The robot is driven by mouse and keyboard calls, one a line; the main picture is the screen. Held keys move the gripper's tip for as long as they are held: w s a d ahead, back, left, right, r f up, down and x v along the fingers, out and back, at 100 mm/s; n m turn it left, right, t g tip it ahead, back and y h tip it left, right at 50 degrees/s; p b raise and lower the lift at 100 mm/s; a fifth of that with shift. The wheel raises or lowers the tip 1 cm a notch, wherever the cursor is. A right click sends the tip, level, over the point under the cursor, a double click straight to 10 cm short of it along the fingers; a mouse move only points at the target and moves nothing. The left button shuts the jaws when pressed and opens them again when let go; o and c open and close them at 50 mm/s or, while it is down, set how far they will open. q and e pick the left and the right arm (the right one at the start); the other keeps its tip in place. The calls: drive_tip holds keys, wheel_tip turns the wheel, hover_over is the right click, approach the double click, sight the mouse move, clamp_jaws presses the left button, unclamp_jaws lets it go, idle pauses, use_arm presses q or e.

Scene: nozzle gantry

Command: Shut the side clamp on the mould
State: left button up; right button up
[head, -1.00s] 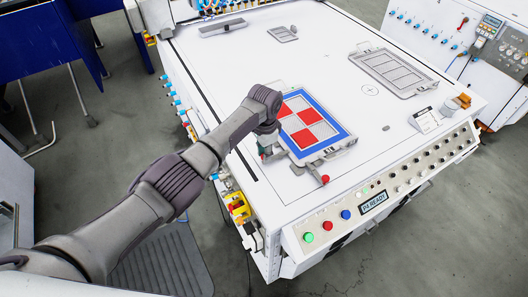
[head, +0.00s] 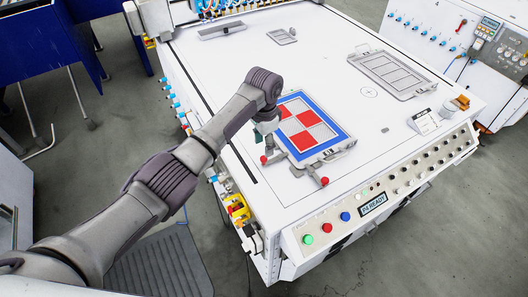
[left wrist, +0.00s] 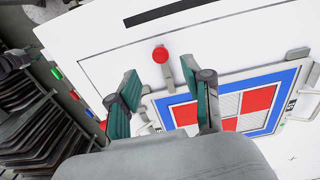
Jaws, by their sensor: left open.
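The mould (head: 345,143) is a flat plate with a blue border and red and grey panels, lying on the white table; it also shows in the left wrist view (left wrist: 265,75). A clamp lever with a red knob (head: 264,160) sticks out from its left side near the front corner. In the left wrist view this red knob (left wrist: 160,55) stands past the fingertips, with its grey lever slanting away from the mould. Another red-knobbed lever (head: 324,181) projects at the front edge. My left gripper (head: 265,132) is open and empty above the mould's left edge; its teal fingers (left wrist: 158,82) stand apart.
A grey frame (head: 390,72) lies at the right of the table, and small plates (head: 282,36) lie at the back. A panel of buttons (head: 346,215) runs along the front edge. The table middle is clear.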

use_arm(q)
wheel_tip(320, 180, up, 6)
drive_tip(key=shift+r, duration=0.2)
idle(0.4)
